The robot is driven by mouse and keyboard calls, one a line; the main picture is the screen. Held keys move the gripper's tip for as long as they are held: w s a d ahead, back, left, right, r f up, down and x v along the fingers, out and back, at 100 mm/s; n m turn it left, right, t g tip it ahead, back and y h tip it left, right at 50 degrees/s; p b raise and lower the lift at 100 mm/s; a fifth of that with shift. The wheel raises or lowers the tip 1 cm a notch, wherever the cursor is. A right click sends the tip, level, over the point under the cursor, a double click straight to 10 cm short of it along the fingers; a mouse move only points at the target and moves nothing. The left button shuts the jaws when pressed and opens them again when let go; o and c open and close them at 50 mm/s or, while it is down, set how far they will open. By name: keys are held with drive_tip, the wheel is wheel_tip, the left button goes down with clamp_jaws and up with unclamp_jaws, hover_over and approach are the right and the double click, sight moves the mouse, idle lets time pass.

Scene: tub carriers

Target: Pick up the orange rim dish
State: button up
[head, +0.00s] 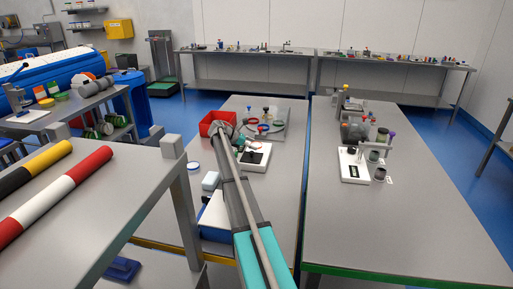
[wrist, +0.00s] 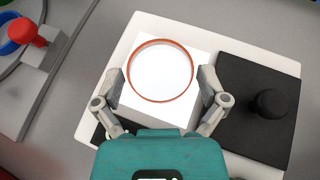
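The orange rim dish (wrist: 160,71), a round shallow dish with a white inside and a thin orange rim, shows in the wrist view. It sits on a white square on a white board (wrist: 205,35). My gripper (wrist: 162,82) is open, with one finger on the left and one on the right of the dish. Small gaps show between fingers and rim; the height of the fingertips above the board is hard to tell. In the head view my arm hides the dish, and the board (head: 262,168) shows beside it.
A black plate with a round knob (wrist: 270,103) is on the board right of the dish. A grey stand with a red knob (wrist: 37,35) is at upper left. A red bin (head: 208,127) is close to my gripper. The right table's (head: 395,235) front is clear.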

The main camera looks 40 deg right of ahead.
drive_tip(key=c, duration=0.6)
drive_tip(key=shift+c, duration=0.2)
drive_tip(key=shift+r, duration=0.2)
drive_tip(key=shift+r+p, duration=0.75)
drive_tip(key=shift+p, duration=0.2)
drive_tip(key=s+r+p, duration=0.1)
drive_tip(key=r+p, duration=0.1)
drive_tip(key=s+a+r+p, duration=0.1)
drive_tip(key=s+r+p, duration=0.1)
drive_tip(key=r+p, duration=0.1)
drive_tip(key=s+r+p, duration=0.1)
drive_tip(key=r+p, duration=0.1)
drive_tip(key=shift+s+a+r, duration=0.2)
drive_tip(key=shift+s+a, duration=0.1)
drive_tip(key=shift+s, duration=0.1)
drive_tip(key=shift+s+a+r+p, duration=0.45)
drive_tip(key=shift+s+r+p, duration=0.2)
drive_tip(key=shift+s, duration=0.8)
drive_tip(key=shift+s+a+r+p, duration=0.4)
drive_tip(key=shift+s+r+p, duration=0.25)
drive_tip(key=shift+s, duration=0.75)
drive_tip(key=shift+s+a+r+p, duration=0.5)
drive_tip(key=shift+s+p, duration=0.25)
drive_tip(key=shift+s, duration=0.7)
